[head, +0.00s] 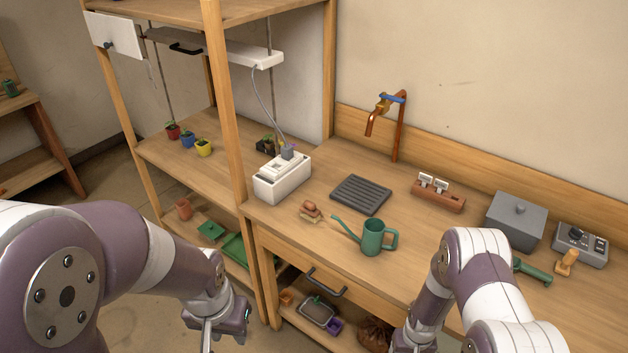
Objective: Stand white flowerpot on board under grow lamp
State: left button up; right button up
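I cannot make out a white flowerpot in the head view. A long lamp bar with a white end (256,56) hangs under the top shelf of the wooden rack at the left and looks like the grow lamp. Below it is the rack's wooden shelf board (187,171), bearing small red, blue and yellow pots with plants. My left gripper (207,340) is low in front of the rack, pointing down, apart from the pots; its fingertips are partly cut off, so its opening is unclear. My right arm comes in at the lower right; its gripper is not visible.
A white box (283,182) with a plugged cable stands at the bench's left end. A green watering can (373,238), dark drain grate (360,195), grey lidded box (515,221) and copper tap (383,108) occupy the bench. A rack post (226,120) stands before the shelf.

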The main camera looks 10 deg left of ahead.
aim_at(224, 170)
jog(key=i+j, duration=0.15)
jog(key=j, duration=0.25)
jog(key=i+j, duration=0.15)
jog(key=j, duration=0.25)
jog(key=i+j, duration=0.15)
jog(key=j, duration=0.2)
jog(key=i+j, duration=0.2)
jog(key=j, duration=0.2)
jog(key=i+j, duration=0.15)
jog(key=j, duration=0.25)
jog(key=i+j, duration=0.15)
jog(key=j, duration=0.25)
jog(key=i+j, duration=0.15)
jog(key=j, duration=0.25)
